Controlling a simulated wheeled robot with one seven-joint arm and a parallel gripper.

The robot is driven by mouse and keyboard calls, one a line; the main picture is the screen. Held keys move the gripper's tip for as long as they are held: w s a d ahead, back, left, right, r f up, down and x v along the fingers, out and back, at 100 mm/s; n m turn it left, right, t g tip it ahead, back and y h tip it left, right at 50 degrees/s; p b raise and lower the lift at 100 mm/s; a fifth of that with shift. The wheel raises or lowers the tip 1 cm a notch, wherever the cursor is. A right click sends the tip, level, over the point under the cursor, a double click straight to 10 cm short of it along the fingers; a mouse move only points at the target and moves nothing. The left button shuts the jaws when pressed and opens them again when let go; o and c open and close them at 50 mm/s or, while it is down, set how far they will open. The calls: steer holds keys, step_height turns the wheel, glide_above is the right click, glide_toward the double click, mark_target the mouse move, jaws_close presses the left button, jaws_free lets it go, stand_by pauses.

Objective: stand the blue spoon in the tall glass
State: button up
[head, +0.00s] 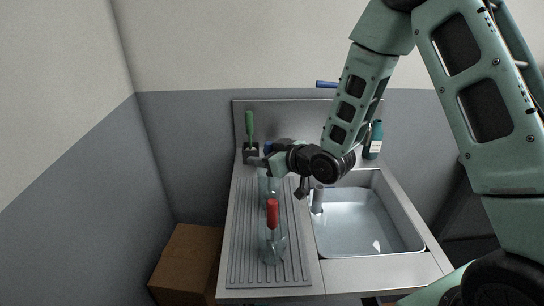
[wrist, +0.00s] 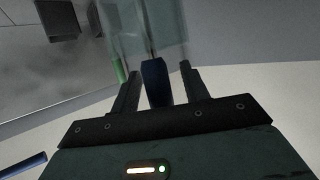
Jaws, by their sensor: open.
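The blue spoon's handle (wrist: 155,82) lies between the two spread fingers of my gripper (wrist: 160,88) in the wrist view, with a gap on each side. Its thin stem runs into a clear glass (wrist: 120,30), so the spoon appears to stand in it. In the head view, my gripper (head: 260,162) is over the back of the draining board, by a clear glass (head: 268,188) and a small blue handle end (head: 268,147). A second glass (head: 273,250) in front holds a red-handled utensil (head: 272,213). The spoon's bowl is hidden in the head view.
The ribbed draining board (head: 245,255) has bare room at front left. A sink basin (head: 365,225) lies to the right. A dark holder (head: 250,156) with a green-handled tool (head: 249,123) stands behind my gripper. A teal bottle (head: 374,140) stands at back right.

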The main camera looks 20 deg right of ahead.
steer(key=p+v, duration=0.7)
steer(key=v, duration=0.2)
steer(key=shift+r+p, duration=0.3)
steer(key=shift+r, duration=0.15)
steer(key=p+v, duration=0.8)
steer(key=p, duration=0.4)
steer(key=shift+d+f, duration=0.15)
steer(key=shift+f, duration=0.2)
